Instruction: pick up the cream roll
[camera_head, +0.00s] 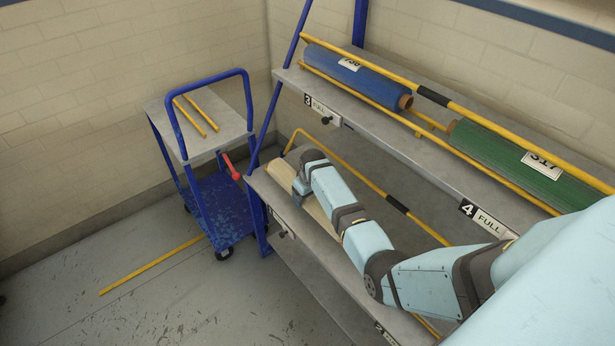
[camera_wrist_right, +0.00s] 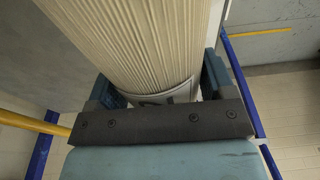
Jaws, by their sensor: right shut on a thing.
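The cream roll (camera_head: 318,212) lies along the lower shelf of the rack in the head view, partly hidden by my right arm. My right gripper (camera_head: 300,188) is over it and shut on it. In the right wrist view the ribbed cream roll (camera_wrist_right: 135,40) passes between the two fingers of the right gripper (camera_wrist_right: 162,86), one finger on each side. A white label with dark marks on the roll is partly covered by the gripper body. I cannot tell whether the roll still touches the shelf. My left gripper is not in view.
A blue roll (camera_head: 356,76) and a green roll (camera_head: 510,163) lie on the upper shelf (camera_head: 400,143) between yellow rails. A blue cart (camera_head: 222,208) with yellow bars on its grey top stands left of the rack. A yellow line (camera_head: 150,265) marks the open floor.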

